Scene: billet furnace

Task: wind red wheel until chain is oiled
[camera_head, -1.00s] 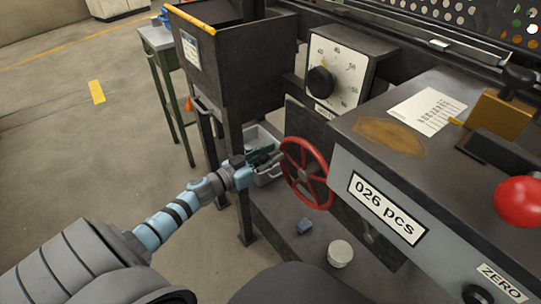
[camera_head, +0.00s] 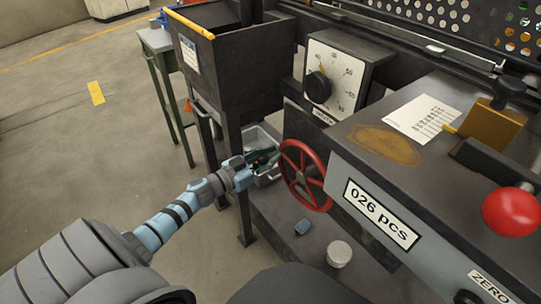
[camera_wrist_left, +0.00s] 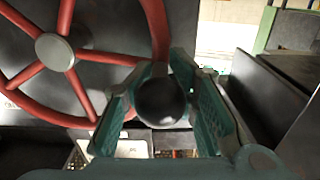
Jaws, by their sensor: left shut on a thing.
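The red wheel (camera_head: 303,176) stands upright on the front of the dark machine, with several spokes and a grey hub (camera_wrist_left: 55,52). A black ball-shaped knob (camera_wrist_left: 160,102) sits at its rim. My left gripper (camera_head: 262,161) reaches the wheel's left side. In the left wrist view its green fingers (camera_wrist_left: 168,78) are shut around the knob, one on each side. I cannot make out the chain in any view. My right gripper does not show.
A black dial (camera_head: 318,87) on a white plate is above the wheel. A counter label (camera_head: 381,214) reads 026 pcs. A red ball-shaped knob (camera_head: 512,212) stands at right.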

